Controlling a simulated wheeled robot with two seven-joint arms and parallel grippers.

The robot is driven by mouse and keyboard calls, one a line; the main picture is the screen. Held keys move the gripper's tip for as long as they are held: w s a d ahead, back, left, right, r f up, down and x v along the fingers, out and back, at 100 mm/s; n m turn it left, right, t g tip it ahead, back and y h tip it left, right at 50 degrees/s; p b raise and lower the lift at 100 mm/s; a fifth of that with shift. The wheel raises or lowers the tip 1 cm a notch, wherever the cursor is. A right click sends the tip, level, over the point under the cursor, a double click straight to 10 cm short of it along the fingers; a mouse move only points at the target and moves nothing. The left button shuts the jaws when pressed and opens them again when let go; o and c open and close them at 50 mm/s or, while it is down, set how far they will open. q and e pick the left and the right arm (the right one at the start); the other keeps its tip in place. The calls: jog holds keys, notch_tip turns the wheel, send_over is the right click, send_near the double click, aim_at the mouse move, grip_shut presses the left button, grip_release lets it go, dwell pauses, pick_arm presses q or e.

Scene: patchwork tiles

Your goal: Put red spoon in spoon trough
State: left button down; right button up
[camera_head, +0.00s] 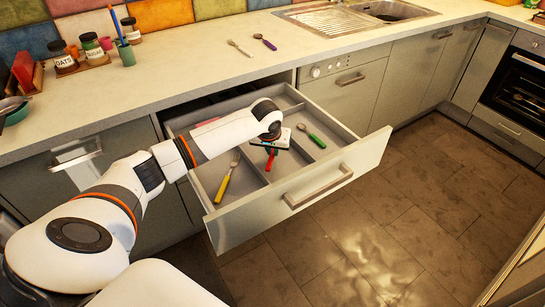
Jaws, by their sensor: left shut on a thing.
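The open drawer (233,231) has long compartments split by dividers. A green spoon (313,137) lies in its right compartment, the spoon trough (331,146). A yellow fork (227,178) lies in the left compartment. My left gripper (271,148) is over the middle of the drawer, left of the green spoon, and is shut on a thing. A red handle (270,161) shows just under it; I take it to be the red spoon, whose bowl I cannot make out. My gripper hides much of the middle compartment. My right gripper is out of view.
The counter (190,72) above the drawer holds a pale fork (240,48) and a purple spoon (265,41). Jars (92,47) and a green cup (126,54) stand at the back left. The drawer front (345,185) juts out over the open floor.

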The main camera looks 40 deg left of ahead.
aim_at(272, 155)
pick_arm(q)
jog(key=shift+f, duration=1.5)
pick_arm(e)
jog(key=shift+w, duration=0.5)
pick_arm(q)
jog(key=shift+f, duration=0.15)
jog(key=c, duration=1.4)
grip_release()
jog(key=shift+c, duration=0.2)
jog(key=shift+r, duration=0.2)
jog(key=p+v, duration=0.1)
jog(key=v, duration=1.1)
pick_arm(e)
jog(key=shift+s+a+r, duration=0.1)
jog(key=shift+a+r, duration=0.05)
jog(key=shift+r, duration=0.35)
